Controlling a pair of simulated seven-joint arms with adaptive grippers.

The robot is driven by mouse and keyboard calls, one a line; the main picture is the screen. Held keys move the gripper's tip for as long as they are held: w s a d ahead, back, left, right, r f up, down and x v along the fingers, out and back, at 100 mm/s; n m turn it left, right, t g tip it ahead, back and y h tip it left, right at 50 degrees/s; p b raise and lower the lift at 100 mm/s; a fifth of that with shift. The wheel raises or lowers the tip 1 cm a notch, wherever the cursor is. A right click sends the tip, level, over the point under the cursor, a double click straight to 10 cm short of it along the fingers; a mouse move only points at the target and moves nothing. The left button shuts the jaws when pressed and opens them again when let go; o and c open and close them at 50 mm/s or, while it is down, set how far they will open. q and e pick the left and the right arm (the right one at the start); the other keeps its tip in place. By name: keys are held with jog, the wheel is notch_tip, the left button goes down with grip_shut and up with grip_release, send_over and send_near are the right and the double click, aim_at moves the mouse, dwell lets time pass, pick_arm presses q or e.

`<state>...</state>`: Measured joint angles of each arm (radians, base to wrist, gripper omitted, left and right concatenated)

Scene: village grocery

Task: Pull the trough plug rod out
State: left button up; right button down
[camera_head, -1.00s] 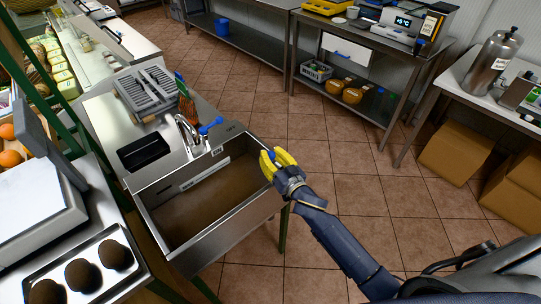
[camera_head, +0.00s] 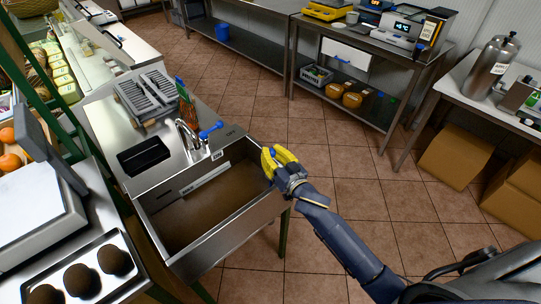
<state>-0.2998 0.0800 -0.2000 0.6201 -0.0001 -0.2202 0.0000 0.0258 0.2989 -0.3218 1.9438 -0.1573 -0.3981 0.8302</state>
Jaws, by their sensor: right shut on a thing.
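The steel trough (camera_head: 213,210) stands at the centre left, with a brown bottom, perhaps under murky water. My right gripper (camera_head: 269,157), with yellow fingers, is at the trough's right rim. It is shut on a small blue thing (camera_head: 273,152), which seems to be the top of the plug rod. The rest of the rod is hidden by the fingers and the rim, so I cannot tell how far it reaches down. My left gripper is not in view.
A tray with round brown things (camera_head: 81,279) is at the lower left.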

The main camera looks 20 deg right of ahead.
jog(key=shift+r, duration=0.25)
jog(key=c, duration=1.1)
grip_release()
jog(key=shift+f, duration=0.1)
jog(key=v, duration=1.2)
jog(key=shift+s, duration=0.1)
